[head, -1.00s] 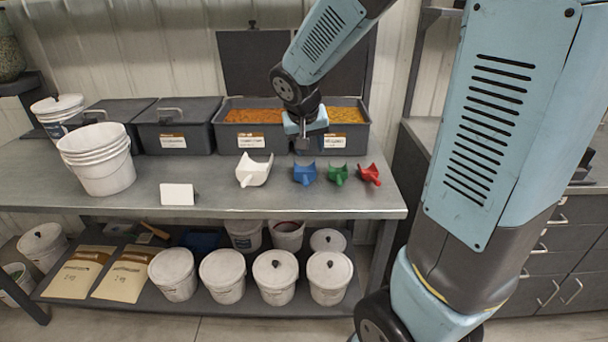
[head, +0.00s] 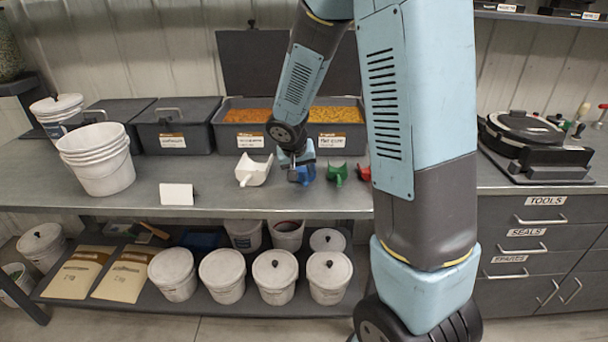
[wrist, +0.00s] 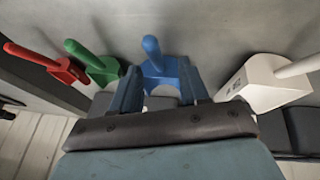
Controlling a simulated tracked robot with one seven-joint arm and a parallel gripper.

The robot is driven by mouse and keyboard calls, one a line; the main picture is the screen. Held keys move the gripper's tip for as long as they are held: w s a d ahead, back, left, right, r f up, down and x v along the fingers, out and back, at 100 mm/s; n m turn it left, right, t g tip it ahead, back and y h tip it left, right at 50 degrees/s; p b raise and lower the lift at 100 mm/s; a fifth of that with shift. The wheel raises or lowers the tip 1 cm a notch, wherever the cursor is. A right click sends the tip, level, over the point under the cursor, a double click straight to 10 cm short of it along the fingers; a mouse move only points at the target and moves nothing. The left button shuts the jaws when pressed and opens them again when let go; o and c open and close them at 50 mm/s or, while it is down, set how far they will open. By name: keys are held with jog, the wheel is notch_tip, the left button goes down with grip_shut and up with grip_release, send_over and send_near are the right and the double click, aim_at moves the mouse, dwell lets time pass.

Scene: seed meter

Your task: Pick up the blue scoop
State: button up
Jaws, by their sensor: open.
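The blue scoop (head: 306,174) sits on the grey bench between the white scoop (head: 252,171) and the green scoop (head: 337,174). My gripper (head: 297,167) is low over the blue scoop and partly covers it in the head view. In the wrist view my gripper (wrist: 160,78) is open, with one finger on each side of the blue scoop (wrist: 163,70). The scoop's rounded handle points up in that view. I cannot tell whether the fingers touch it. The red scoop (head: 364,173) is partly hidden behind my arm.
Grey bins with orange and yellow seed (head: 338,114) stand behind the scoops, lid raised. White buckets (head: 97,160) and a blank card (head: 176,194) are to the left. The white and green scoops stand close on either side. The bench front is clear.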

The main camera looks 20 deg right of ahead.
aim_at(304, 177)
jog(key=shift+w+d+x, duration=0.1)
jog(key=shift+x, duration=0.95)
jog(key=shift+w+d+x, duration=0.1)
jog(key=shift+w+x, duration=0.05)
jog(key=shift+x, duration=0.9)
jog(key=shift+w+d+f, duration=0.2)
jog(key=shift+w+f, duration=0.1)
jog(key=shift+f, duration=0.35)
grip_shut()
